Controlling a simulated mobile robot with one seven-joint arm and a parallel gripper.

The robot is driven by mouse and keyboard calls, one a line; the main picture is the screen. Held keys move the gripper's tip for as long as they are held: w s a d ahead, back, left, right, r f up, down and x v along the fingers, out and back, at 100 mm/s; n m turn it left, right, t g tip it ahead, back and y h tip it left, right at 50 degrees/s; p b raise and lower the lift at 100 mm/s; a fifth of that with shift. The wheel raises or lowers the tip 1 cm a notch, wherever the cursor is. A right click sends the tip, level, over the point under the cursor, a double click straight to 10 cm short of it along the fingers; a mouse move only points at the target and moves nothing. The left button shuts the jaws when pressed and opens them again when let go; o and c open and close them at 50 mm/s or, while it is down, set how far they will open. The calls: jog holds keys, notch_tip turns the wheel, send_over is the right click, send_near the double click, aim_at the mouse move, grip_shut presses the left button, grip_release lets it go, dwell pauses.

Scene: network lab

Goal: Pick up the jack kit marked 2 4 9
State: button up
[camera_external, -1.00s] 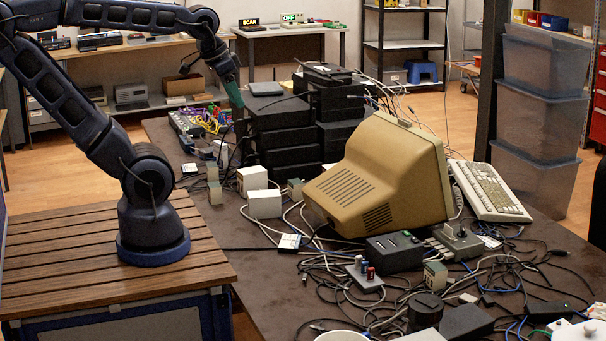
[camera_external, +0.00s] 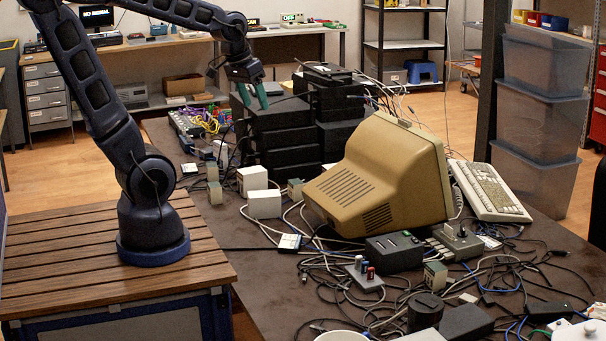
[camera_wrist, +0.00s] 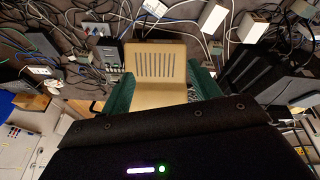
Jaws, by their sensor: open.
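My gripper (camera_external: 254,96) is open and empty, fingers pointing down above the stack of black boxes. In the wrist view its green fingers frame the beige monitor (camera_wrist: 160,62), which lies far below. No marking 2 4 9 is readable in either view, so I cannot tell which piece is the jack kit. Several small pale blocks with greenish-grey faces lie on the dark table: one left of the stack (camera_external: 214,193), one near the monitor (camera_external: 295,188) and one at the front (camera_external: 435,274). Small flat white pieces lie near the left edge (camera_external: 189,168) and before the monitor (camera_external: 289,242).
The black box stack (camera_external: 285,140) and the tilted monitor (camera_external: 380,180) stand tall mid-table. White boxes (camera_external: 264,204), a keyboard (camera_external: 490,190) and tangled cables (camera_external: 350,305) crowd the surface. The table's left front strip (camera_external: 240,275) is fairly clear.

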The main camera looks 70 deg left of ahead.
jog(key=w+a+f+n, duration=0.4)
jog(key=a+f, duration=0.1)
jog(key=a, duration=0.3)
jog(key=n+g, duration=0.4)
jog(key=n, duration=0.6)
send_over(214, 184)
jog(key=f, duration=2.4)
jog(key=shift+w+d+f, duration=0.2)
jog(key=shift+w+f, duration=0.05)
jog(key=shift+w, duration=0.1)
jog(key=shift+s+a+f, duration=0.15)
jog(key=shift+s+f, duration=0.05)
jog(key=shift+f, duration=2.75)
jog(key=f, duration=0.3)
jog(key=shift+s+f, duration=0.25)
jog(key=shift+f, duration=0.85)
